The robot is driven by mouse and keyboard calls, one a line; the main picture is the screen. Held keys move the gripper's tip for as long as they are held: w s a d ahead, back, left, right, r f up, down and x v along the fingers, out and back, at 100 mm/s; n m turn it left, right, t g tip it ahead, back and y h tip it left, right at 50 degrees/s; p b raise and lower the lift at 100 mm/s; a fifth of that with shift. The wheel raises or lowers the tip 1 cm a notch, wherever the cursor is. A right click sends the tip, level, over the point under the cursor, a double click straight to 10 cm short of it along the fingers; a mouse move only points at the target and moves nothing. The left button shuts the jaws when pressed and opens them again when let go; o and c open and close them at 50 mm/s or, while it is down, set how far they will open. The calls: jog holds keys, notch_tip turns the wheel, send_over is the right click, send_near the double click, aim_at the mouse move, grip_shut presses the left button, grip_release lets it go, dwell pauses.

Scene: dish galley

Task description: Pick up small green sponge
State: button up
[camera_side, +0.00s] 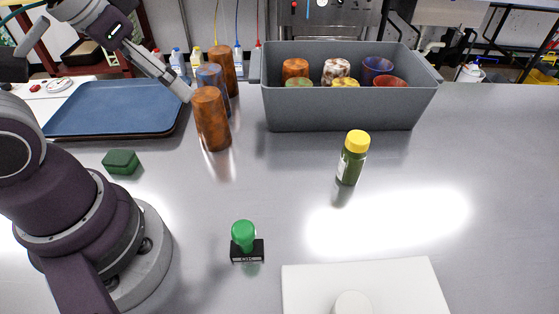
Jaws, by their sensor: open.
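The small green sponge (121,162) lies on the metal counter at the left, between the blue tray and my arm's base. It is a dark green block, fully visible, with nothing touching it. My gripper (186,95) is farther back and to the right of the sponge, raised above the counter by the brown cups. It is open, and no object shows in it. Its fingertips appear close to the front brown cup; I cannot tell whether they touch it.
Brown cups (211,120) and a blue cup (208,74) stand beside the blue tray (110,109). A grey bin (340,113) holds several cups. A yellow-capped bottle (352,160), a green-knobbed stamp (245,238) and a white board (410,285) stand apart. Mid-counter is mostly clear.

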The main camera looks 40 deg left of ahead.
jog(key=s+a+f+m+g, duration=0.2)
jog(key=a+f+m, duration=0.1)
jog(key=a, duration=0.2)
jog(key=s+a+f+m+g, duration=0.1)
jog(key=s+a+f+m, duration=0.1)
jog(key=a, duration=0.4)
jog(key=s+a+f+m+g, duration=0.2)
jog(key=s+a+f+m, duration=0.1)
jog(key=a+f+m, duration=0.2)
jog(key=shift+s+a+f+g, duration=0.1)
jog(key=shift+a+f+g, duration=0.2)
jog(key=shift+a, duration=0.2)
send_over(118, 157)
jog(key=f, duration=0.4)
jog(key=shift+d+f, duration=0.1)
jog(key=shift+d, duration=0.15)
jog(key=f, duration=0.6)
jog(key=shift+a, duration=0.3)
jog(key=c, duration=0.8)
